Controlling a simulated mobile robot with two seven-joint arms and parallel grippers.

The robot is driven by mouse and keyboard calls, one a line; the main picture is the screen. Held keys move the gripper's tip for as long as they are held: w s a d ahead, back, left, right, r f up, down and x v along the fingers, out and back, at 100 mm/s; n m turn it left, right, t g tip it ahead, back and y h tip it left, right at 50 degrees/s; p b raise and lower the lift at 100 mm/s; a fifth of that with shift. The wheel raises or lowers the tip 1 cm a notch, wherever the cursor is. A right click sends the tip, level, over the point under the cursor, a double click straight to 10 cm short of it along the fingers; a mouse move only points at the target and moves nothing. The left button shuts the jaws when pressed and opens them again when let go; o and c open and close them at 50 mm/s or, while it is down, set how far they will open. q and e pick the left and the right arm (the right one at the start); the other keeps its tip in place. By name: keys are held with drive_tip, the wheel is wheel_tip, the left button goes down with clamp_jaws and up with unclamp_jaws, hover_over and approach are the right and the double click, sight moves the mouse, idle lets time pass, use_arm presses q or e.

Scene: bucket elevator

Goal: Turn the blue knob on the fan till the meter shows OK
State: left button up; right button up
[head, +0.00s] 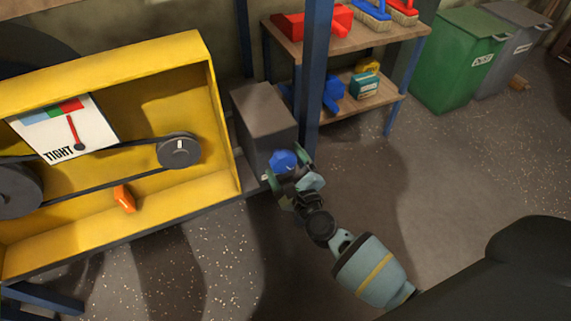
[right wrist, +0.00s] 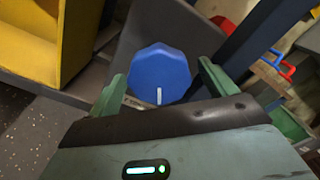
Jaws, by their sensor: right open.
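The blue knob (head: 283,160) is on the front of a grey box (head: 265,115) beside the yellow housing. In the right wrist view the knob (right wrist: 160,72) is faceted, with a white mark at its bottom edge. My right gripper (head: 288,172) is open at the knob. In the right wrist view its fingers (right wrist: 162,84) stand to either side of the knob, with gaps showing. The meter (head: 62,128) has a white face with blue, green and red bands. It reads TIGHT and its red needle points to the red band. My left gripper is out of view.
The yellow housing (head: 222,150) holds a belt on two dark pulleys and an orange piece (head: 124,198). A blue post (head: 316,70) stands close to the right of the grey box. A shelf (head: 345,45) and green bin (head: 455,60) stand behind.

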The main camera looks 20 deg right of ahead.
drive_tip(key=c, duration=1)
drive_tip(key=shift+n, duration=0.4)
drive_tip(key=n+p, duration=0.1)
drive_tip(key=n, duration=0.2)
drive_tip(key=shift+r+n+p, duration=0.1)
drive_tip(key=shift+n+p, duration=0.2)
drive_tip(key=shift+n, duration=0.1)
drive_tip(key=shift+n+p, duration=0.65)
drive_tip(key=shift+n, duration=1.65)
drive_tip(key=o, duration=1)
